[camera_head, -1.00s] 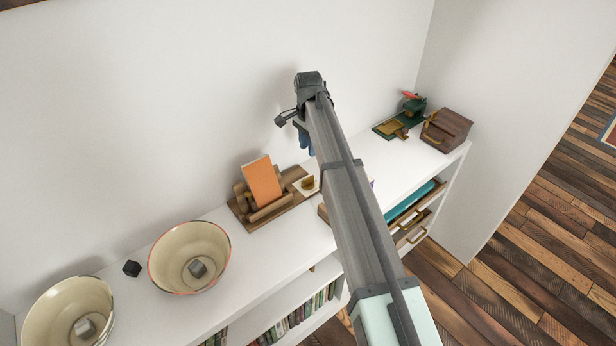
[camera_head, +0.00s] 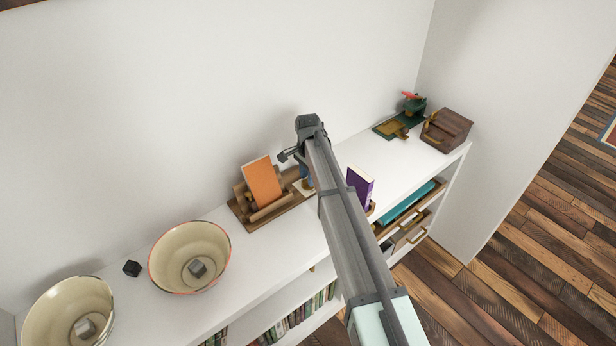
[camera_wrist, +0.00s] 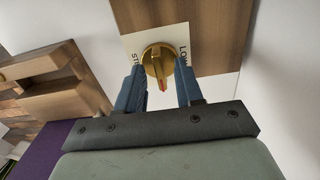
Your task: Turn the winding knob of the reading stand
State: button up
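The reading stand (camera_head: 285,206) is a wooden base holding an orange book (camera_head: 262,181) on the white shelf top. Its winding knob (camera_wrist: 158,60) is a round brass dial with a red-marked pointer towards the bottom of the wrist view. It sits on a white plate (camera_wrist: 136,44) with partly hidden lettering, "LOW" at the right and "ST" at the left. My gripper (camera_wrist: 160,68) has its blue fingertips apart, one on each side of the knob; I cannot tell whether they touch it. In the head view my gripper (camera_head: 305,174) is above the stand's right end, and my arm hides the knob.
A purple book (camera_head: 360,187) stands in a wooden holder just right of my arm. Two bowls (camera_head: 190,230) (camera_head: 40,310) and a dark cube (camera_head: 132,268) are at the left. A green device (camera_head: 413,106) and a wooden box (camera_head: 446,130) are at the far right.

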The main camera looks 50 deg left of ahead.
jog(key=shift+f, duration=0.3)
grip_shut()
dwell(0.3)
